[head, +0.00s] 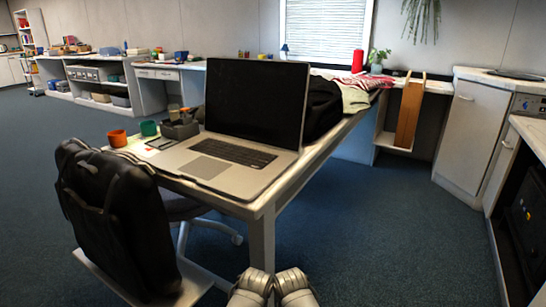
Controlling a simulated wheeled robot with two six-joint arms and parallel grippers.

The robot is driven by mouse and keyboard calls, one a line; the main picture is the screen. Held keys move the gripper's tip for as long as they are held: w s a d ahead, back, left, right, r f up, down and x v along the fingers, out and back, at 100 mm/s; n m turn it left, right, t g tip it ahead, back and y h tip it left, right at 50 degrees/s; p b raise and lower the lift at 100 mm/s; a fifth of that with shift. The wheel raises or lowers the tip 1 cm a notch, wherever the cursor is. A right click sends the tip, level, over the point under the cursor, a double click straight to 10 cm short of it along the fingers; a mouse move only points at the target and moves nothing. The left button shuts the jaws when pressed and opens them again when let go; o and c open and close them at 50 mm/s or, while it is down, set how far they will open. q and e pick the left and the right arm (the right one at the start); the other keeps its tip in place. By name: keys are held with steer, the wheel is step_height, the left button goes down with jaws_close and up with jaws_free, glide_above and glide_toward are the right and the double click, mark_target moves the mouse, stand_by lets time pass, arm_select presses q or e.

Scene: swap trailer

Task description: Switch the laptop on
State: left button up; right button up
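The laptop (223,161) stands open near the front end of the long desk. Its screen (258,99) is black, and its keyboard faces the front left. A lighter touchpad lies in front of the keys. No lit light shows on it, and a power button cannot be made out at this size. Two pale grey rounded parts of my own arms (272,287) show at the bottom edge, below and in front of the desk's near corner. I cannot see any fingers of my grippers.
Orange (118,138) and green (149,128) cups and a dark organiser (180,129) stand left of the laptop. A black office chair (115,215) blocks the desk's left side. A dark bag (322,105) lies behind the screen. Blue carpet (385,235) is clear to the right, before the cabinets.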

jaws_close()
stand_by(1.5)
